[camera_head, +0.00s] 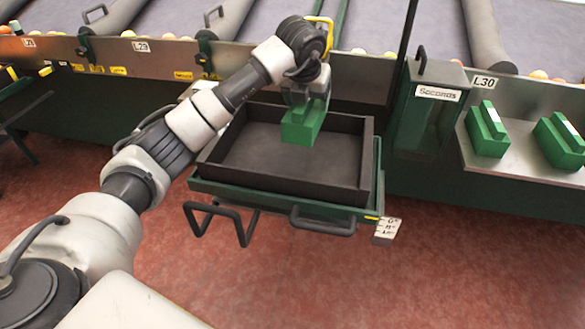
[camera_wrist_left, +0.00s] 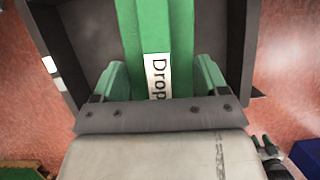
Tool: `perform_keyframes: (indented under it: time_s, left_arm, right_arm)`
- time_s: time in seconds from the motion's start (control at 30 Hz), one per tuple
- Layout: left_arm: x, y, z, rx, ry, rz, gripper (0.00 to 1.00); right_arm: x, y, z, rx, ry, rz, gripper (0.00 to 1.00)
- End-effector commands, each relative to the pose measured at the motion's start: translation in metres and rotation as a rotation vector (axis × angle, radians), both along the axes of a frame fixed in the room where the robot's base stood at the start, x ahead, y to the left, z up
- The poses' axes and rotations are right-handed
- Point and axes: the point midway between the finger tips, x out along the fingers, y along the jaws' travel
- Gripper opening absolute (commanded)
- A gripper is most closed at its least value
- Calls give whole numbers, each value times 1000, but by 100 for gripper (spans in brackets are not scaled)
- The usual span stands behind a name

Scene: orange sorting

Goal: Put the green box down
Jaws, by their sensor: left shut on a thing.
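My left gripper (camera_head: 306,92) is shut on the green box (camera_head: 302,126) and holds it over the dark open tray (camera_head: 285,191), toward its back right. The box hangs below the fingers. I cannot tell whether it touches the tray floor. In the left wrist view the green box (camera_wrist_left: 183,35) lies between the two green-tipped fingers of the left gripper (camera_wrist_left: 160,78). A white label reading "Drop" shows on the box. My right gripper does not show clearly in either view.
The tray sits on a green frame with dark handles (camera_head: 322,222) in front; its visible floor looks empty. A dark green "Seconds" bin (camera_head: 427,115) stands to the right. Two more green boxes (camera_head: 486,132) (camera_head: 560,141) rest on a metal shelf (camera_head: 515,166). Red floor lies in front.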

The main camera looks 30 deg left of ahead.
Motion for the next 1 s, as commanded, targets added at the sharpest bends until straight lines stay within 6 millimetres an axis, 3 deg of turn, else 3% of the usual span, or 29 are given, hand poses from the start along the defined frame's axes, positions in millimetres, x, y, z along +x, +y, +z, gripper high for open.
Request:
perform_keyframes:
  time_s: [0.17,0.33,0.6,0.87,1.0]
  left_arm:
    - [1,16,-11,-1,1,95,37]
    - [-9,52,-34,2,3,96,37]
    - [-22,104,-66,-1,1,92,37]
    - [-25,117,-78,-1,0,87,37]
    - [-26,117,-99,-2,3,87,37]
  right_arm:
    - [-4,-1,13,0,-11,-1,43]
    - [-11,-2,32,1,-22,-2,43]
    - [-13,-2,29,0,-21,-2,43]
    - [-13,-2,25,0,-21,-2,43]
    - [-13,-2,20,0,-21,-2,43]
